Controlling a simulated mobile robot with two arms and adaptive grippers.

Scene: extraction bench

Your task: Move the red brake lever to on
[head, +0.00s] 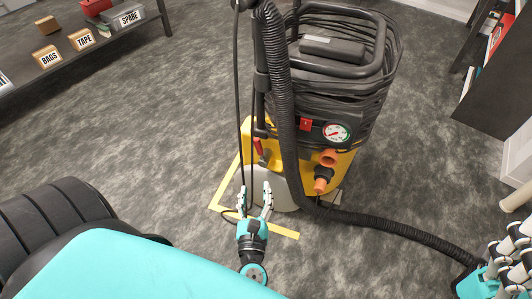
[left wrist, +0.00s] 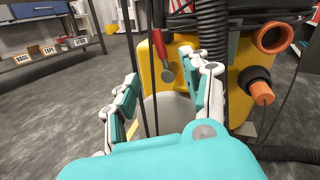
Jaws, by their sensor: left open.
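The red brake lever (head: 257,146) sits low on the left side of the yellow and black extractor (head: 345,165). In the left wrist view the lever (left wrist: 159,45) has a red grip pointing up, tilted slightly left, above a round metal end; no on or off marking is readable. My left gripper (head: 256,191) is open and empty, in front of and below the lever. In the left wrist view its fingers (left wrist: 158,78) stand on either side of the lever's line, apart from it. Part of my right gripper (head: 505,262) shows at the lower right edge; its jaw state is unclear.
A black corrugated hose (head: 283,110) runs down beside the lever and across the floor to the right. Thin dark cables (head: 240,100) hang just left of it. Orange ports (head: 328,157) project at the front. A shelf (head: 110,38) stands back left. Open floor lies left.

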